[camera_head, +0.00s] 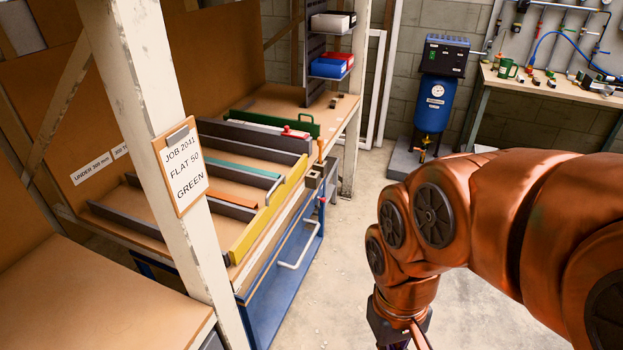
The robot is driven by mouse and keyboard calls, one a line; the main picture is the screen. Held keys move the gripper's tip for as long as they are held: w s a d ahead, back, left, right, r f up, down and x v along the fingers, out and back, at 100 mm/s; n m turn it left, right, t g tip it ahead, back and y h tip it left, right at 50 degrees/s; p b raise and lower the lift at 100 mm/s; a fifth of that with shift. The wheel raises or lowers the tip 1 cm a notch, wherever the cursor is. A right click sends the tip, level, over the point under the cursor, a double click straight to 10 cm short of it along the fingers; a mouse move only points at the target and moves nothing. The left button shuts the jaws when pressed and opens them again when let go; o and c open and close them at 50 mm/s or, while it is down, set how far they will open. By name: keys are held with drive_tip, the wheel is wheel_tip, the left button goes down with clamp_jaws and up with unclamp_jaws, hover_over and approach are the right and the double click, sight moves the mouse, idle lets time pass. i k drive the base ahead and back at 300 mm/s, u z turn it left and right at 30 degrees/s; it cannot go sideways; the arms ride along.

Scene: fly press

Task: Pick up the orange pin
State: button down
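A small upright orange piece (320,149), which may be the orange pin, shows at the right end of the bench rack, by a grey metal block. It is too small to be sure. A flat orange bar (232,192) lies in the rack between the grey and teal bars. My copper-coloured arm reaches in from the right and bends down to the bottom edge, right of the bench and apart from it. Its fingertips are below the picture, so I cannot see whether the gripper is open or holds anything.
A white post (140,110) with a job card (181,168) reading "JOB 2041 FLAT 50 GREEN" stands before the bench. A yellow rail (270,215) edges the rack. A blue cabinet (275,290) with a white handle is below. Floor (345,255) right of it is clear.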

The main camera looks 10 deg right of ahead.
sight(321, 140)
drive_tip(key=z, duration=1.5)
drive_tip(key=i, duration=2)
drive_tip(key=u, duration=3.3)
drive_tip(key=i, duration=0.3)
drive_tip(key=u, duration=0.05)
